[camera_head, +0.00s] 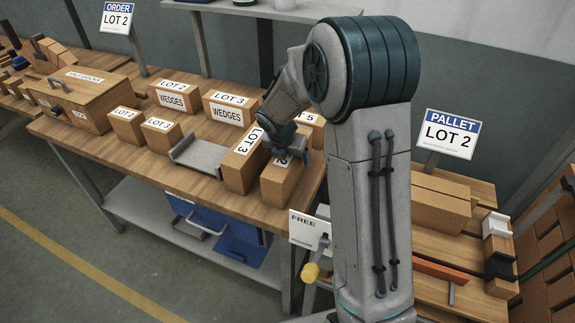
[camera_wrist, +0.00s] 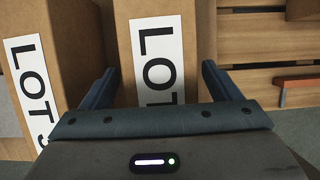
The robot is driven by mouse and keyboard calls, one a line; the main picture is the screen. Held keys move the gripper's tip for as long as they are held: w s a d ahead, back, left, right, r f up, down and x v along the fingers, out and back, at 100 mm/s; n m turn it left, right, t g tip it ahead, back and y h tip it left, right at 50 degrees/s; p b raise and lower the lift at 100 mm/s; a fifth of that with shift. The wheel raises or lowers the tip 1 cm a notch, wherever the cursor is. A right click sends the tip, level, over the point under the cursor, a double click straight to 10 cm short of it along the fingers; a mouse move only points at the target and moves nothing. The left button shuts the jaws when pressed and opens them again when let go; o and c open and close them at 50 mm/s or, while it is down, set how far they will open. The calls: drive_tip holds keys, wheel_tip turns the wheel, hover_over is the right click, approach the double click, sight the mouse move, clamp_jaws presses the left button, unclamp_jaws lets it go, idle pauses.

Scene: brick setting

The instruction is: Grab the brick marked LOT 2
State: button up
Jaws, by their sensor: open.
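My gripper (camera_head: 284,148) is above a tan brick (camera_head: 280,184) at the front right of the wooden bench. The gripper and arm partly cover this brick's top label; a "2" seems to show there. In the wrist view my gripper (camera_wrist: 160,72) is open, with one finger on each side of the brick (camera_wrist: 205,40). There its label reads "LOT", and the number is hidden by the gripper body. A brick marked LOT 3 (camera_head: 240,172) stands close to the left; it also shows in the wrist view (camera_wrist: 75,40). Another brick marked LOT 2 (camera_head: 126,130) stands farther left.
A small LOT 3 brick (camera_head: 160,137), a grey tray (camera_head: 200,157) and a lidded wooden box (camera_head: 85,95) are on the bench. Wedges boxes for LOT 2 (camera_head: 173,98) and LOT 3 (camera_head: 228,110) stand behind. A PALLET LOT 2 sign (camera_head: 448,134) stands at right.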

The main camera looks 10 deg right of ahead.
drive_tip(key=shift+w+f, duration=0.1)
drive_tip(key=shift+f, duration=0.25)
drive_tip(key=shift+c, duration=0.3)
drive_tip(key=c, duration=1.5)
drive_tip(key=shift+w+r, duration=0.1)
clamp_jaws()
